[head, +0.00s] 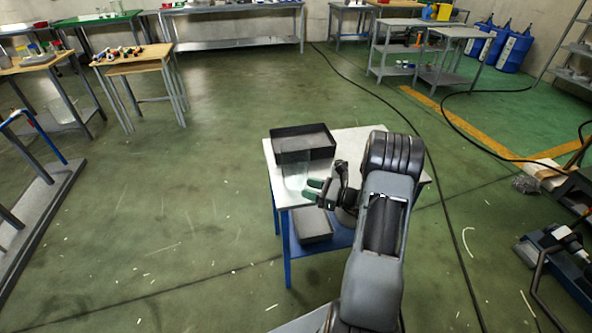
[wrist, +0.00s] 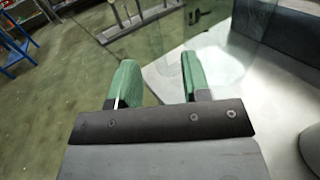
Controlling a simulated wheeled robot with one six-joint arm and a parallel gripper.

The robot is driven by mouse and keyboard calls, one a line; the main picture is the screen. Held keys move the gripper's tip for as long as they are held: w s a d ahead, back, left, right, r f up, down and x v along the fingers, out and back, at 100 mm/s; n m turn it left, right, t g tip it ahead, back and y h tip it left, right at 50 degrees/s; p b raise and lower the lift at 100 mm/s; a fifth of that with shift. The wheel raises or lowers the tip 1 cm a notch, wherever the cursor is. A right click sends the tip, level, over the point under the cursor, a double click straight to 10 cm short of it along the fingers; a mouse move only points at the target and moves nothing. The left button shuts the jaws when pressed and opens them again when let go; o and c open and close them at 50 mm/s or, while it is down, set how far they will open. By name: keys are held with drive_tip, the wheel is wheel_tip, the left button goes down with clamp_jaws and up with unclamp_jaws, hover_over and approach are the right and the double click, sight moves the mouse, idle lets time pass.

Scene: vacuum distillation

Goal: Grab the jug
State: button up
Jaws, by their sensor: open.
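The jug (head: 294,172) is a clear glass vessel standing upright at the left front of the small white table (head: 345,146). In the wrist view the clear glass (wrist: 160,45) fills the space ahead of and around the fingertips, and its outline is faint. My gripper (head: 312,189) has green finger pads and is at the jug's right side, close to it. In the wrist view my gripper (wrist: 161,75) is open, with a gap between the pads. I cannot tell whether the pads touch the glass.
A black tray (head: 303,154) lies on the table just behind the jug. A dark box (head: 313,226) sits on the blue lower shelf. A wooden table with small items (head: 134,58) stands at the back left. The green floor left of the white table is clear.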

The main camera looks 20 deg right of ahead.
sight(297, 171)
drive_tip(key=shift+x, duration=2.6)
drive_tip(key=shift+f, duration=0.1)
drive_tip(key=shift+c, duration=0.3)
clamp_jaws()
